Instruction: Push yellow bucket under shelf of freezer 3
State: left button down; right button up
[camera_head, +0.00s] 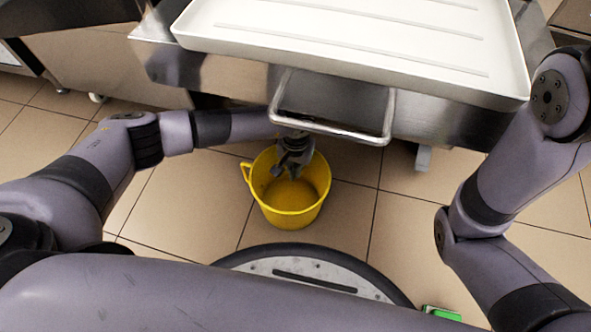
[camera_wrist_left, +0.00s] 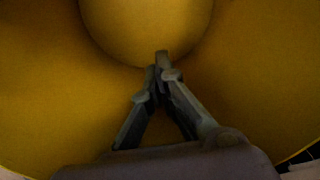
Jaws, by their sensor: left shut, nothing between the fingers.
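The yellow bucket (camera_head: 292,207) stands upright on the tiled floor, below and in front of the metal shelf (camera_head: 440,118) with its white tray. Its handle sticks out to the left. My left gripper (camera_head: 279,172) reaches down over the bucket's far side and into its opening. In the left wrist view, the shut fingertips (camera_wrist_left: 162,62) are inside the bucket, with the yellow inner wall (camera_wrist_left: 60,110) all around and nothing between them. I cannot tell whether they touch the bucket. My right gripper is out of view; only its arm shows at the right.
A metal bar handle (camera_head: 335,132) hangs from the shelf front, just above my left gripper. A white tray (camera_head: 350,42) lies on the shelf. A shelf foot (camera_head: 423,158) shows right of the bucket. A small green object (camera_head: 441,313) is at the bottom right. Tiled floor is clear on both sides of the bucket.

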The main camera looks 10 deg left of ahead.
pick_arm(q)
jog(key=w+b, duration=0.1)
jog(key=w, duration=0.1)
jog(key=w+b, duration=0.1)
jog(key=w, duration=0.1)
jog(key=shift+w+d+f+b, duration=0.2)
jog(key=shift+w+b, duration=0.15)
jog(key=shift+w+r, duration=0.2)
jog(key=shift+w, duration=0.1)
jog(key=shift+r, duration=0.25)
notch_tip(320, 180, up, 8)
jog(key=shift+f, duration=0.25)
